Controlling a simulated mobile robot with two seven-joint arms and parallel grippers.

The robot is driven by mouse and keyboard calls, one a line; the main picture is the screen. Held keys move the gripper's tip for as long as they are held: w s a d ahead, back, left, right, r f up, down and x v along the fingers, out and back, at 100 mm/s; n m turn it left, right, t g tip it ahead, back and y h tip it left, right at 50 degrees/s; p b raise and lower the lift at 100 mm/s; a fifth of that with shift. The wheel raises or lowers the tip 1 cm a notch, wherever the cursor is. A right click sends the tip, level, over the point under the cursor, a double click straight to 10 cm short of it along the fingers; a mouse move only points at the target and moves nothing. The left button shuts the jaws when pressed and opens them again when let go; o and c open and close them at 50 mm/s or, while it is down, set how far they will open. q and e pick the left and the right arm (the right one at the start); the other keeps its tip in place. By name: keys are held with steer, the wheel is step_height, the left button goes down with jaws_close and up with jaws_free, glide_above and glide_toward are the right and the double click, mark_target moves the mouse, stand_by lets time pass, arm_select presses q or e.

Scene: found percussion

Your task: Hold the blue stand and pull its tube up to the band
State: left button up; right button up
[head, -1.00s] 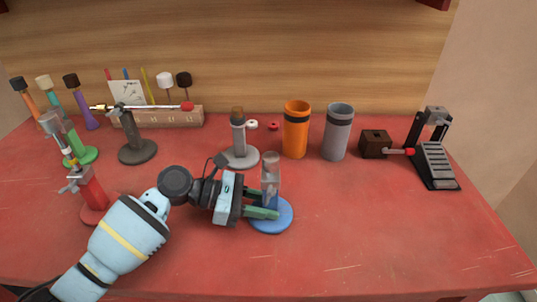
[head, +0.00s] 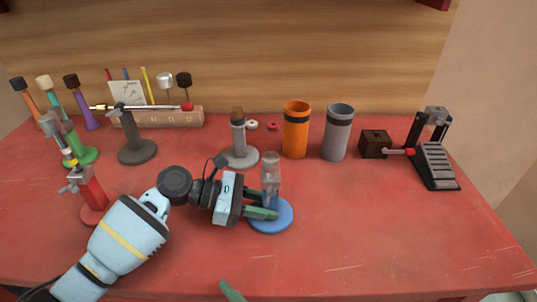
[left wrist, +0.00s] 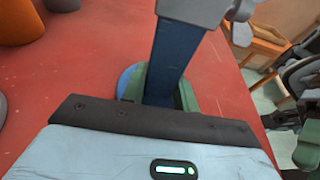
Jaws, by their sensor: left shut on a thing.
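The blue stand has a round blue base (head: 285,218) on the red table and an upright blue post, which fills the middle of the left wrist view (left wrist: 176,50). A clear grey tube (head: 271,165) rises from the top of the post. I cannot make out a band on it. My left gripper (head: 268,212) is shut on the post low down, just above the base, with green fingers on both sides. A green fingertip of my right gripper (head: 231,291) shows at the bottom edge, apart from the stand; the rest of that gripper is out of the head view.
A grey stand (head: 239,153) is behind the left gripper. Orange (head: 296,132) and grey (head: 336,135) cups stand behind and right of the blue stand. Red (head: 92,194) and green (head: 80,156) stands are at left. A black pedal (head: 435,165) is at right. The front right table is clear.

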mark_target(274, 166)
steer(key=w+d+r+m+t, duration=0.1)
steer(key=w+r, duration=0.1)
steer(key=w+d+r+m+t+h, duration=0.1)
steer(key=w+d+r+m, duration=0.1)
steer(key=r, duration=0.1)
steer(key=w+d+r+m+t+h, duration=0.1)
steer(key=w+d+r, duration=0.1)
steer(key=shift+w+r+m, duration=0.2)
steer(key=shift+w+m, duration=0.05)
steer(key=shift+m, duration=0.15)
steer(key=w+d+r+m+t+h, duration=0.2)
steer(key=w+d+r+m+h, duration=0.15)
steer(key=d+r+m, duration=0.3)
steer(key=shift+n, duration=0.35)
steer(key=x, duration=1.2)
steer(key=shift+w+r, duration=0.35)
jaws_close()
